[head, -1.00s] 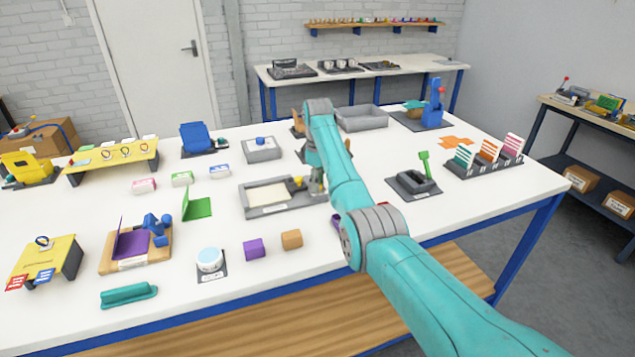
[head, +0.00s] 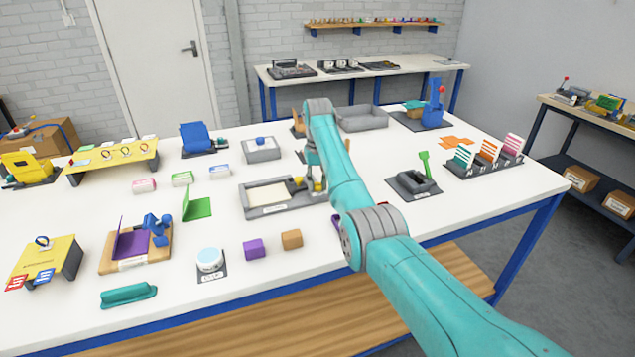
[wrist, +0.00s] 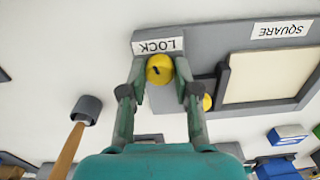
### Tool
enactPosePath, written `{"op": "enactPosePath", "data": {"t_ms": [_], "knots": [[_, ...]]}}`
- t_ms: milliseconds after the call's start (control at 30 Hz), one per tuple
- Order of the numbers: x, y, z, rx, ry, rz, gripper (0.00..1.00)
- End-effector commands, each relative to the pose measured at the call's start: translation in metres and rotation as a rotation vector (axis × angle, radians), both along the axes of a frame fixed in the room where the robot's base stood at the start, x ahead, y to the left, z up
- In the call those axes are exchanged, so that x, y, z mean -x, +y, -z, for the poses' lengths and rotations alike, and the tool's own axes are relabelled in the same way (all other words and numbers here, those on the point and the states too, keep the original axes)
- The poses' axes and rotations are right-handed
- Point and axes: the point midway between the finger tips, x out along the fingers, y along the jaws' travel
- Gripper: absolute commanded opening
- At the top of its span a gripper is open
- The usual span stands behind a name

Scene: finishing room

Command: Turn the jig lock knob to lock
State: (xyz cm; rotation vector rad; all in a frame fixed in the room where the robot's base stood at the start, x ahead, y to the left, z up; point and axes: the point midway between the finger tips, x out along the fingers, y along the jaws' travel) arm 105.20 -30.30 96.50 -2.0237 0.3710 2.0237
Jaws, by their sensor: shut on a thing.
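The grey jig (head: 272,210) stands mid-table with a pale panel (head: 268,194) set in its frame. In the wrist view its yellow knob (wrist: 160,69) sits beside a white LOCK label (wrist: 158,45), which reads upside down. The knob has a short dark mark on top; its exact pointing is hard to tell. My gripper (wrist: 159,80) has one finger on each side of the knob and is shut on it. In the head view my gripper (head: 317,186) is at the jig's right end, partly behind my arm.
A second yellow piece (wrist: 207,102) is on the jig near the panel's corner. In the wrist view a wooden handle with a grey head (wrist: 86,108) is left of my fingers.

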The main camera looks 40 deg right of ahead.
Motion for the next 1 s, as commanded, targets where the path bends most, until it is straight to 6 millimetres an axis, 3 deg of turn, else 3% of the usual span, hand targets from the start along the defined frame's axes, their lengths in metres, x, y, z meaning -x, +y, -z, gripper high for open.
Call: {"op": "enactPosePath", "data": {"t_ms": [400,1000], "knots": [[0.0,-0.0001,0.0002,0.0,0.0,0.258,0.0],[0.0,0.0,0.0002,0.0,0.0,0.326,0.0]]}}
